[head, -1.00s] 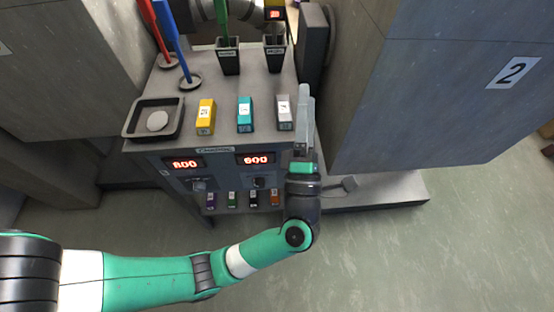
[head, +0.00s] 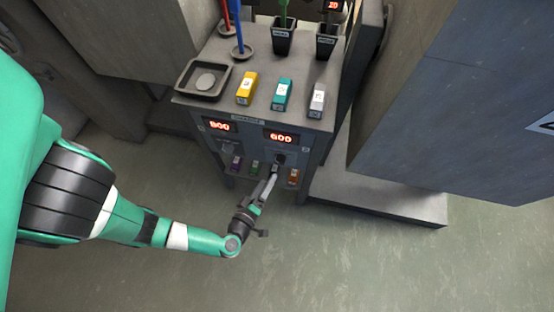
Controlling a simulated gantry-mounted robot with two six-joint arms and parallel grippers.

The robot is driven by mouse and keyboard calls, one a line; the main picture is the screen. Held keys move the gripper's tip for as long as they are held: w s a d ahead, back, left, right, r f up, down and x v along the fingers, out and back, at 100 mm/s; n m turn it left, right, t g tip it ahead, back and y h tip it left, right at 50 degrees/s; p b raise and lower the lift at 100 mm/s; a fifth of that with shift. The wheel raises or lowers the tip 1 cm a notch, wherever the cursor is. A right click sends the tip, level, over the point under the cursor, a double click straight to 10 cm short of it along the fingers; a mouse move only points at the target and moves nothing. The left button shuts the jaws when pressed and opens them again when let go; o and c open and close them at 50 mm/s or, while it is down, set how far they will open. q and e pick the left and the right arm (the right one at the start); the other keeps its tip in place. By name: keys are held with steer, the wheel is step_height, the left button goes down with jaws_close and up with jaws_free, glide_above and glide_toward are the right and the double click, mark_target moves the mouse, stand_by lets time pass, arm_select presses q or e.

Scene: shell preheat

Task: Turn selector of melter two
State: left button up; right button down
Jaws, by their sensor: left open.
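The control panel (head: 251,150) on the front of the bench has a left display (head: 219,126) reading 800 and a right display (head: 281,137) reading 600. A small dark selector knob (head: 280,158) sits under the right display. Another selector (head: 227,147) sits under the left display. My left gripper (head: 273,177) is open, its fingers pointing up at the panel just below the right selector. I cannot tell whether the fingers touch the knob, and its exact setting is too small to read. My right gripper is not in view.
Below the selectors are small coloured parts, including purple (head: 236,163) and orange (head: 293,177) ones. Yellow (head: 246,88), teal (head: 282,94) and grey (head: 317,100) blocks and a black tray (head: 183,90) are on the bench top. A large grey block (head: 450,110) stands right. Floor in front is clear.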

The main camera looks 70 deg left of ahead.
mark_target(279, 162)
arm_select(q)
steer(key=b+x, duration=0.3)
steer(key=x, duration=0.5)
steer(key=shift+w+f, duration=0.1)
steer(key=shift+w+a, duration=0.25)
steer(key=shift+w, duration=0.1)
steer(key=shift+c, duration=0.3)
jaws_close()
